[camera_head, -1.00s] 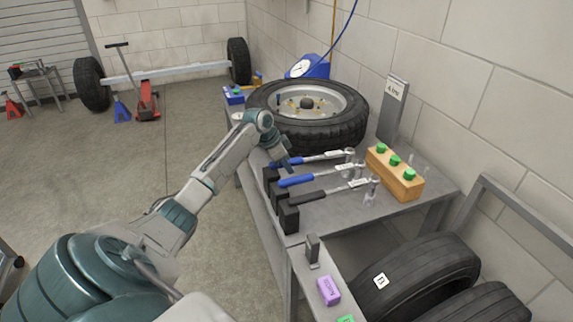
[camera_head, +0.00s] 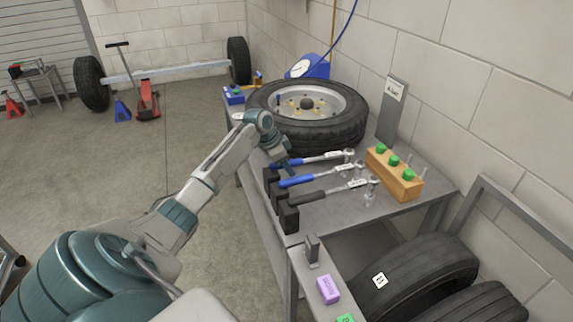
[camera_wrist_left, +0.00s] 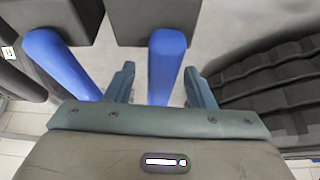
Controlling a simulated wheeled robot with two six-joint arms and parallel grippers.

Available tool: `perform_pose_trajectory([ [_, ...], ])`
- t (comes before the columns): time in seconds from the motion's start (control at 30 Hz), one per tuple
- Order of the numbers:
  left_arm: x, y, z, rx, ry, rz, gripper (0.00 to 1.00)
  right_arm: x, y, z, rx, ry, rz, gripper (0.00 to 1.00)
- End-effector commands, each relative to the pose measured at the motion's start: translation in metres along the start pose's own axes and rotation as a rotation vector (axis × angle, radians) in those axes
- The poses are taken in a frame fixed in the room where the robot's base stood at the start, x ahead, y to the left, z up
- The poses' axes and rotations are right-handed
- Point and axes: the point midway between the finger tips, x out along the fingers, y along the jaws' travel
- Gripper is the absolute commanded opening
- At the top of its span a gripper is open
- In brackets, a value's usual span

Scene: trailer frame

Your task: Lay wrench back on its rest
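Three wrenches lie side by side on the grey bench: a far blue-handled one (camera_head: 318,159), a middle blue-handled one (camera_head: 303,180) and a near black-handled one (camera_head: 325,194). Their handle ends are at black rest blocks (camera_head: 288,216); their heads point right toward slim supports. My left gripper (camera_wrist_left: 162,82) is open. Its fingers stand on either side of the far wrench's blue handle (camera_wrist_left: 166,58), with a gap on each side. The middle wrench's handle (camera_wrist_left: 60,62) is left of the fingers. In the head view my left gripper (camera_head: 284,163) partly hides the far handle. My right gripper is out of view.
A wheel with a tire (camera_head: 330,135) lies on the bench right behind the far wrench. A wooden block with green pegs (camera_head: 394,174) stands right of the wrench heads. Tires (camera_head: 425,275) lie below at the right.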

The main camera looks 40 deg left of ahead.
Motion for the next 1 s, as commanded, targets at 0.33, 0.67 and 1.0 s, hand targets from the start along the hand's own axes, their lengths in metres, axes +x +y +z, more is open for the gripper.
perform_pose_trajectory([
  [0.33,0.001,0.0,0.002,-0.002,-0.004,0.002,0.49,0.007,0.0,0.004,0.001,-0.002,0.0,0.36],
  [0.67,-0.037,-0.002,0.002,0.002,-0.004,-0.006,0.49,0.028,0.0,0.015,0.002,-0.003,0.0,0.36],
  [1.0,-0.098,-0.001,0.001,0.0,-0.002,-0.002,0.49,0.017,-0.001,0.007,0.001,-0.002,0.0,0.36],
])
